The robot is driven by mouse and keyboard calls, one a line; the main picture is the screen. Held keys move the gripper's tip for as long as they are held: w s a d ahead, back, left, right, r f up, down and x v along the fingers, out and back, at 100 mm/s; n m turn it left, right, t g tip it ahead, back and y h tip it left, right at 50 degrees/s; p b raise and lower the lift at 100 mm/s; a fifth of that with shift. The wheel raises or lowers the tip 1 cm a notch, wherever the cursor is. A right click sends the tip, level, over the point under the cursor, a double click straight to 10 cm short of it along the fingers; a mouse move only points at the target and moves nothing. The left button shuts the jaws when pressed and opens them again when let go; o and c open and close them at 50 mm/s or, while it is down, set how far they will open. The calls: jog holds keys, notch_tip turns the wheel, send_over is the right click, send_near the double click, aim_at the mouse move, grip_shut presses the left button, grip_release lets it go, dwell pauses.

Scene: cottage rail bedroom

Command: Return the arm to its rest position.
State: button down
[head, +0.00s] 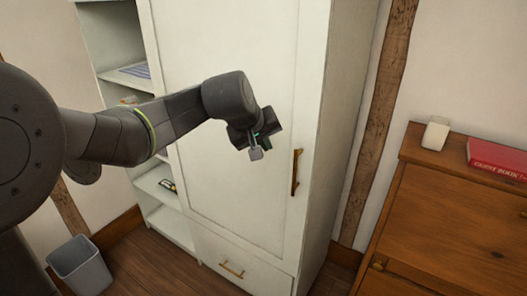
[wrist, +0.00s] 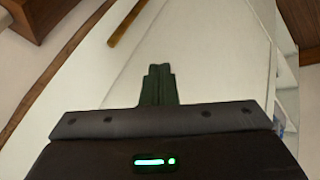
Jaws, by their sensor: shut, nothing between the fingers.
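My arm reaches from the left across the front of a tall white wardrobe (head: 225,50) in the head view. My gripper (head: 256,153) is in front of the wardrobe door, left of its brass handle (head: 296,172). In the wrist view my gripper (wrist: 158,70) shows its two fingers together with nothing between them. The handle also shows in the wrist view (wrist: 127,24), apart from the fingers. The wardrobe door looks closed.
Open shelves (head: 160,185) with a few small items are left of the door. A grey bin (head: 80,265) stands on the floor at lower left. A wooden cabinet (head: 455,215) at right bears a red book (head: 498,158) and a small white object (head: 435,133). A drawer (head: 235,262) lies below the door.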

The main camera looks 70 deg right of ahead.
jog(key=shift+s+a+r, duration=0.2)
jog(key=shift+a+r, duration=0.2)
jog(key=shift+r, duration=0.15)
jog(key=shift+s+a+r, duration=0.15)
jog(key=shift+a+r, duration=0.2)
jog(key=shift+r, duration=0.15)
jog(key=shift+f, duration=0.15)
